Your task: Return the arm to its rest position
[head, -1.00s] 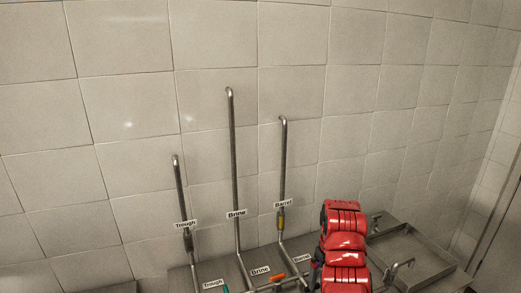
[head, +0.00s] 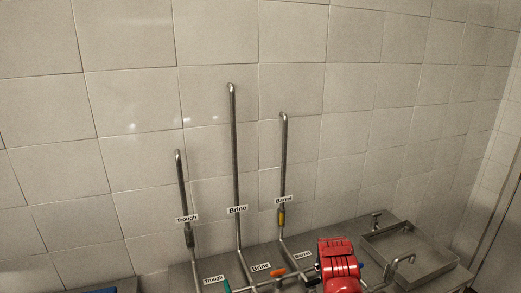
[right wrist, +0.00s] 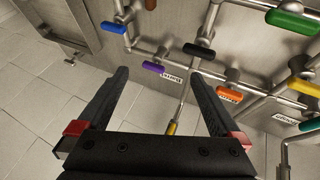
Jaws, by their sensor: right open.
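My right arm shows as a red shape at the lower right of the head view, in front of the steel counter (head: 350,232). My right gripper (right wrist: 158,82) fills the middle of the right wrist view. Its two black fingers stand wide apart with nothing between them. Beyond the fingers is a steel panel (right wrist: 222,22) with pipes and coloured valve handles, apart from the fingers as far as I can tell. My left gripper is not in the head view.
Upright pipes labelled Trough (head: 182,180), Brine (head: 233,150) and Barrel (head: 283,160) stand before the tiled wall. A steel basin (head: 410,250) with a tap is at the right. An orange handle (head: 277,273) sits low between the pipes.

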